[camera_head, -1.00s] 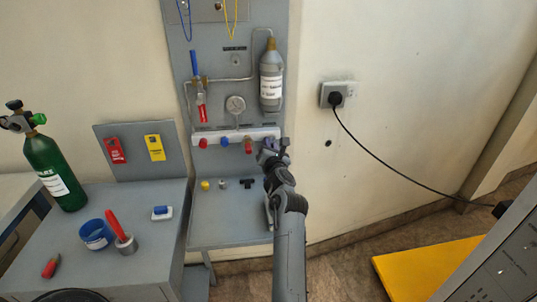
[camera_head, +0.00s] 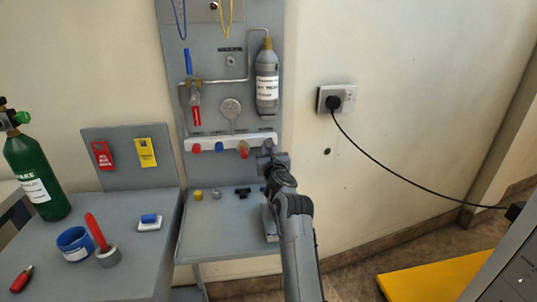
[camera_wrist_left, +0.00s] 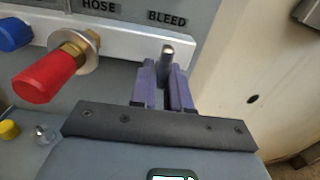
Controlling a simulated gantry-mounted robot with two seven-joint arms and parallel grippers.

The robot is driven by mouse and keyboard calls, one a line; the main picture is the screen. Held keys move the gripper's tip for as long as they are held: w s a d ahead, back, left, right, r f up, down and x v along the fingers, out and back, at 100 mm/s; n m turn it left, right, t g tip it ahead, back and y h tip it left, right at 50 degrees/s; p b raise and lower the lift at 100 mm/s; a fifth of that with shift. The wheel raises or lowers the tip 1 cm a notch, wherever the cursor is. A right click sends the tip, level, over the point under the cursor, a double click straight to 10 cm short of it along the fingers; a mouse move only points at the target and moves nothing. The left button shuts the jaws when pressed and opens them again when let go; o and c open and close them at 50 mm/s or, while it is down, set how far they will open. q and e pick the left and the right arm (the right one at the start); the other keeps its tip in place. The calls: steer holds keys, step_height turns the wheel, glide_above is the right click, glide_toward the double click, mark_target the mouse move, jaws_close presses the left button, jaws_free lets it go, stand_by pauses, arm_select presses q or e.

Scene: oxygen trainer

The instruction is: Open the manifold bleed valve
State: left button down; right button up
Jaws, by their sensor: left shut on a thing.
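The bleed valve sits under the "BLEED" label at the right end of the white manifold bar (camera_head: 215,144). Its grey metal stem (camera_wrist_left: 167,52) shows at the tips of my left gripper (camera_wrist_left: 164,88) in the left wrist view. The gripper's two purple fingers are shut on the valve, one on each side, and hide most of it. In the head view my left gripper (camera_head: 268,156) covers the bar's right end, with the arm coming up from below. A red hose fitting (camera_wrist_left: 48,78) is left of the fingers. My right gripper is not in view.
A blue knob (camera_head: 220,147) and a red knob (camera_head: 197,148) sit farther left on the manifold. Small parts lie on the shelf (camera_head: 215,235) below. A black cable hangs from the wall socket (camera_head: 335,99) at right.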

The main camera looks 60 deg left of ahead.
arm_select(q)
steer(key=c, duration=1.2)
jaws_free()
steer(key=shift+b+v, duration=2.4)
steer(key=shift+v, duration=3.05)
